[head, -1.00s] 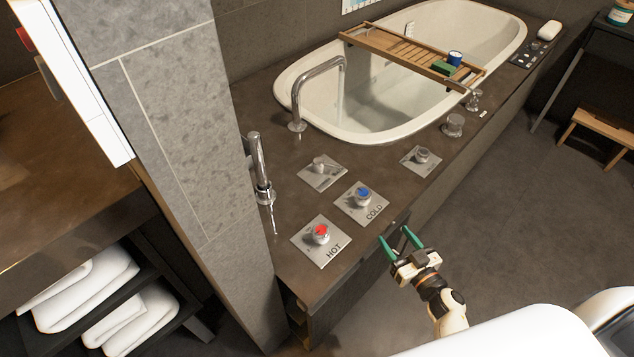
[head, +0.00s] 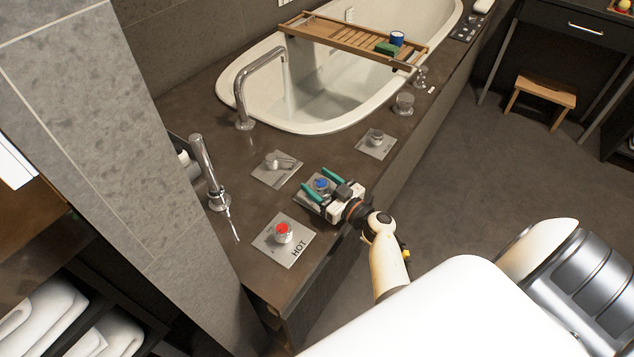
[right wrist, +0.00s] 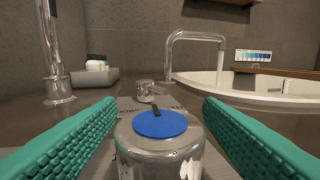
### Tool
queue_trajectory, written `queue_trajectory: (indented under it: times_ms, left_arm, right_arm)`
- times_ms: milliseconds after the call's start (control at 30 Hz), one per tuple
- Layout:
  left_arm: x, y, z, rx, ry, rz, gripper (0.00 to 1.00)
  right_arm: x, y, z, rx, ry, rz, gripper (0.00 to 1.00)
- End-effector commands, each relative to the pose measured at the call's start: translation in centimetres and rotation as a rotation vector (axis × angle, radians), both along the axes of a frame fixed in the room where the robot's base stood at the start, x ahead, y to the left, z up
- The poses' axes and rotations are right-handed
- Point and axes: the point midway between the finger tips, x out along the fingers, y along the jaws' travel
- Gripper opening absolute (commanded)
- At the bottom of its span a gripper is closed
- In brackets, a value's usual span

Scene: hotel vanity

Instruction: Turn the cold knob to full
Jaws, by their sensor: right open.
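The cold knob (head: 321,184) has a blue cap and sits on a metal plate on the tub's dark deck. In the right wrist view the cold knob (right wrist: 160,140) is a clear and silver cylinder with a dark mark at the far edge of its blue top. My right gripper (head: 322,182) is open, with its green fingers on either side of the knob. In the right wrist view gaps show between the fingers and the knob. The gripper hides much of the cold plate and its label. My left gripper is not in view.
The red-capped hot knob (head: 283,232) stands on its plate nearer the front. A plate with a lever (head: 277,163) and another knob (head: 376,138) are close by. A tall chrome fixture (head: 207,170) stands left. The bathtub (head: 330,119) with its spout (head: 244,90) lies behind.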

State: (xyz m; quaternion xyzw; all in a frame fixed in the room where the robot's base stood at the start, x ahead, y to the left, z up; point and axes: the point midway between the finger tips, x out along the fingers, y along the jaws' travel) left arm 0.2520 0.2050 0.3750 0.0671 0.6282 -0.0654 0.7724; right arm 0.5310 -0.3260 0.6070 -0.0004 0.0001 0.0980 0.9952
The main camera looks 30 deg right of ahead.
Motion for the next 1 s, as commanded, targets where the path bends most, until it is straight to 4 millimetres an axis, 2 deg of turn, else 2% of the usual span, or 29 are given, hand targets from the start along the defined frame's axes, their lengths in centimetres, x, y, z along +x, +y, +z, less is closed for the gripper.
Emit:
queue_trajectory:
  times_ms: [133,400,700,900,1000]
  left_arm:
    - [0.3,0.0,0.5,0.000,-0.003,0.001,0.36]
    - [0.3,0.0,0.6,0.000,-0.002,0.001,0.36]
    - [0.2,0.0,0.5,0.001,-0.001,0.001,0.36]
    - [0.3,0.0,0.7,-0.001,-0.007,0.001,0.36]
    - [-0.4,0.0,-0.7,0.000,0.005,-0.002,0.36]
  right_arm:
    - [0.9,0.2,0.0,0.001,-0.001,0.000,0.61]
    - [1.0,0.2,0.0,0.001,0.000,0.000,0.61]
    - [1.0,0.2,0.0,0.000,0.000,0.000,0.16]
    - [0.9,0.2,0.0,-0.001,0.002,0.015,0.16]
    - [0.9,0.2,0.1,-0.004,0.002,0.044,0.16]
